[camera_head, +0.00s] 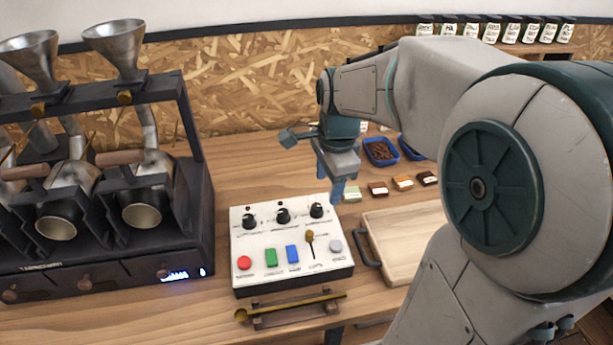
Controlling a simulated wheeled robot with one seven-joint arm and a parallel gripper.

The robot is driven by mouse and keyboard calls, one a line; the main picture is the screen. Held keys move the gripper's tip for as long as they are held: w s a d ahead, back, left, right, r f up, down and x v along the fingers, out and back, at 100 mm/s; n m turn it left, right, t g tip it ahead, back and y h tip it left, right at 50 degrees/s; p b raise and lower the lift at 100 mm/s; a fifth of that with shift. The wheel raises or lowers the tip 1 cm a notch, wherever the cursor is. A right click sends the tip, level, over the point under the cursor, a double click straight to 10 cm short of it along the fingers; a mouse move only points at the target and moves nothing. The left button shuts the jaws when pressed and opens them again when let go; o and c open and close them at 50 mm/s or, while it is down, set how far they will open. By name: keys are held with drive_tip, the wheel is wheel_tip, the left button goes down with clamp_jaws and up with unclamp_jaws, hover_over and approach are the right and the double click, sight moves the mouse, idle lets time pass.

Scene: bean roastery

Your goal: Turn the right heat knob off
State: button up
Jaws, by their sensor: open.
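A white control box (290,262) stands on the wooden bench, with three black knobs along its back row. The rightmost of these knobs (316,210) is near the box's back right corner. Its label is too small to read. The dark roasting machine (110,260) at left also has round knobs along its lower front; the rightmost knob (163,272) is beside a lit blue display. Which knob is the right heat knob I cannot tell from the labels. My gripper (338,190) is open and empty, pointing down just behind and right of the box's rightmost black knob, apparently apart from it.
Coloured buttons and a small upright lever (309,242) fill the box's front row. A brass-coloured tool (290,306) lies on a rack in front. A wooden tray (400,240) with a dark handle stands right. Blue bean trays (380,152) and small blocks lie behind.

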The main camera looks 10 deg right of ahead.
sight(317, 206)
drive_tip(key=w+f+m+g, duration=0.1)
drive_tip(key=w+f+m, duration=0.1)
drive_tip(key=w+m, duration=0.7)
drive_tip(key=shift+m, duration=0.8)
drive_tip(key=f, duration=1.4)
drive_tip(key=shift+s+p, duration=0.4)
drive_tip(key=c, duration=1)
